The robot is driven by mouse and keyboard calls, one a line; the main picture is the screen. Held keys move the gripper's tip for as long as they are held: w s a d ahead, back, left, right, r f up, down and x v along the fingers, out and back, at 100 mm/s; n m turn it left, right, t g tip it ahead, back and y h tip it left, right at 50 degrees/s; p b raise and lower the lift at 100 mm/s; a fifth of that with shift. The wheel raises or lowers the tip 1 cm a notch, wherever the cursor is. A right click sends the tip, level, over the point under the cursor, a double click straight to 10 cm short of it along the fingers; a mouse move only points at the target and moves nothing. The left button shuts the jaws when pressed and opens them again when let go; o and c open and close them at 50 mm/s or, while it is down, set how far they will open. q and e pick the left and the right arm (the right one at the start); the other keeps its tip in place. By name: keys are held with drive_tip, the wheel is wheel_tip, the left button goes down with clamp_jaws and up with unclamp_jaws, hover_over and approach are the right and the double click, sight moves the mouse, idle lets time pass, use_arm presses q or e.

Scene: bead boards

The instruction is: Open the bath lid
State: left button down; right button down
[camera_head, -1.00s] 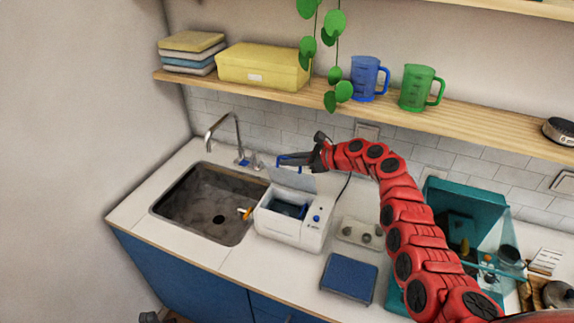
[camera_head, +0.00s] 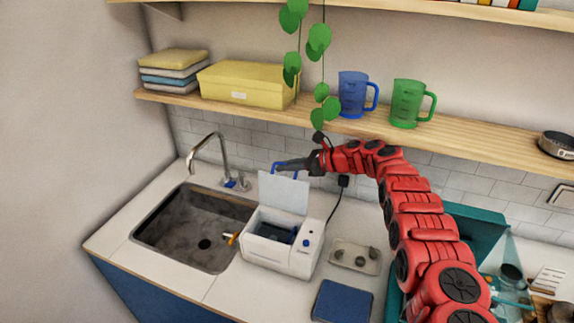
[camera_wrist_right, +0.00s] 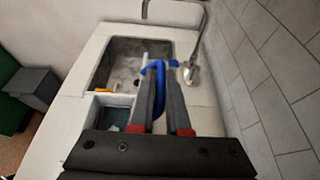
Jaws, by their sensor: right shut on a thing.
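The white bath (camera_head: 281,244) stands on the counter right of the sink. Its pale lid (camera_head: 284,194) is raised and stands nearly upright at the back, so the dark inside shows. A blue handle (camera_head: 284,167) sits at the lid's top edge. My right gripper (camera_head: 284,164) is at that handle, reaching in from the right. In the right wrist view the fingers (camera_wrist_right: 161,92) are closed about the blue handle (camera_wrist_right: 153,70). The lid itself is mostly hidden there. My left gripper is not in view.
The sink (camera_head: 195,228) with its faucet (camera_head: 208,155) lies left of the bath. A small tray with knobs (camera_head: 356,257) and a blue board (camera_head: 342,302) lie to the right. The shelf (camera_head: 350,122) with mugs and a hanging plant (camera_head: 320,105) is above my right arm.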

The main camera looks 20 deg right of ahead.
drive_tip(key=shift+w+a+r, duration=0.1)
drive_tip(key=shift+a+r, duration=0.05)
drive_tip(key=shift+r, duration=0.15)
drive_tip(key=c, duration=1.2)
unclamp_jaws()
drive_tip(key=o, duration=0.3)
drive_tip(key=shift+a+f, duration=0.1)
drive_tip(key=shift+a, duration=0.1)
drive_tip(key=shift+d, duration=0.1)
drive_tip(key=shift+d, duration=0.35)
drive_tip(key=b+v, duration=0.2)
drive_tip(key=v, duration=1.4)
drive_tip(key=shift+s, duration=0.45)
drive_tip(key=shift+d, duration=0.15)
